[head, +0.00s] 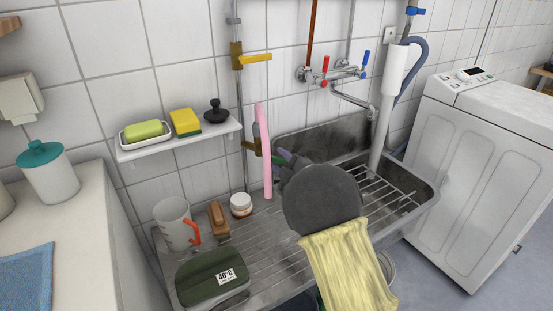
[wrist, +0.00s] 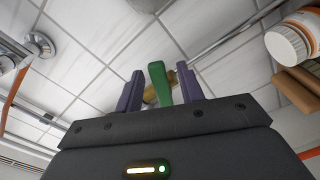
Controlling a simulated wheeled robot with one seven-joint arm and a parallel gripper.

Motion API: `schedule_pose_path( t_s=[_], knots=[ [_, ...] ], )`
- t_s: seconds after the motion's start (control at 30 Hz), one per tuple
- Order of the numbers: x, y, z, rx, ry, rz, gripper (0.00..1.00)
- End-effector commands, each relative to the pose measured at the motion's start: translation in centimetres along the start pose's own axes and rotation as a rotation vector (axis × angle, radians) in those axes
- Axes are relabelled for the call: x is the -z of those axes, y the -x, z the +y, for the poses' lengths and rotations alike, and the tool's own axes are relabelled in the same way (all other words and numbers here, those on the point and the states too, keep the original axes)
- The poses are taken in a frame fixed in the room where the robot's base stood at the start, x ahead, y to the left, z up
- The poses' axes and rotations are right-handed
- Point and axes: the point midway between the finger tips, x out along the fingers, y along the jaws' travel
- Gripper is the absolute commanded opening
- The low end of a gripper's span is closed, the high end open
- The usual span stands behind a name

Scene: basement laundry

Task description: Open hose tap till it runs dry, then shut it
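My gripper (wrist: 161,88) is open around the lever. It also shows in the head view (head: 284,157), partly hidden by my dark wrist. I see no running water.
A yellow-handled valve (head: 257,58) is higher on the pipe. A jug (head: 174,222), brush (head: 218,219), jar (head: 240,205) and green 40°C box (head: 211,275) stand on the drainer. The mixer tap (head: 335,75) is right; a washing machine (head: 485,170) stands beyond.

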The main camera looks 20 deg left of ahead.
Motion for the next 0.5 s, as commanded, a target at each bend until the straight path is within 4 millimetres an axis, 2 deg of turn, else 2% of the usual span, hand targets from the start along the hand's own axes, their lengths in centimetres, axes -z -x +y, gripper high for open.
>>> schedule_pose_path(
  t_s=[0.2, 0.5],
  knots=[
    [-0.1, -2.2, 0.0, 0.000, 0.001, 0.000, 0.38],
    [-0.1, -2.6, 0.0, 0.000, 0.000, -0.003, 0.38]
  ],
)
